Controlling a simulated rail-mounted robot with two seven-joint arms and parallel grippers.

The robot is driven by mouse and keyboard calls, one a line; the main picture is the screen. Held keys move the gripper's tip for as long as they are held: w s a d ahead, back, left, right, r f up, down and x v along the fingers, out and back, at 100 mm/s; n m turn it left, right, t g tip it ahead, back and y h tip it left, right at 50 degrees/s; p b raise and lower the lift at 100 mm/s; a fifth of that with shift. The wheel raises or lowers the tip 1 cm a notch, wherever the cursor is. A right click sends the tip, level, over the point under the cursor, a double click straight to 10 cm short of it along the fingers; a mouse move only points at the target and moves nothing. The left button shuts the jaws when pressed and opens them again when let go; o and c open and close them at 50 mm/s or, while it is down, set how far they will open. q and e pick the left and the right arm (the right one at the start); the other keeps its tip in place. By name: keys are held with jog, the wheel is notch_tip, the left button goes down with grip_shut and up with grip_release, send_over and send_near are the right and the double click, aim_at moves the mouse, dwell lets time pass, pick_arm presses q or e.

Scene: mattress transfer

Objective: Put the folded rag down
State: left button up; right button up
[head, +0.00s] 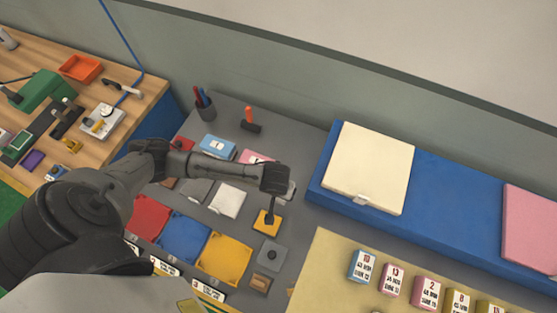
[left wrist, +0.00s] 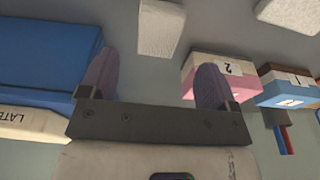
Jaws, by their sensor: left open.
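My left gripper (head: 271,212) reaches in over the grey table in the head view. In the left wrist view its two purple fingers (left wrist: 155,78) are wide apart with nothing between them. A small whitish folded piece (left wrist: 160,28) lies just past the fingertips, apart from them; its edge shows behind the gripper in the head view (head: 291,191). A white folded cloth (head: 228,201) lies further left. I cannot tell which piece is the rag. My right gripper is not in view.
A blue platform (head: 455,172) bears a cream mattress (head: 368,166) and a pink one (head: 531,228). Red (head: 150,215), blue (head: 183,237) and yellow (head: 223,258) squares lie near the front. A pen cup (head: 205,107) stands behind.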

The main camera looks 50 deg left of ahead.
aim_at(278, 199)
pick_arm(q)
jog(key=s+d+r+m+t+h, duration=0.1)
jog(key=s+d+r+m+h, duration=0.25)
jog(key=s+d+r, duration=0.3)
jog(key=s+a+r+m+y, duration=0.1)
jog(key=s+a+m+y, duration=0.1)
jog(key=s+a, duration=0.3)
jog(key=s+m, duration=0.1)
jog(key=s, duration=0.2)
jog(key=shift+a+t, duration=0.15)
jog(key=shift+t, duration=0.25)
jog(key=shift+s+y+p, duration=0.1)
jog(key=shift+y+p, duration=0.15)
jog(key=shift+p, duration=0.05)
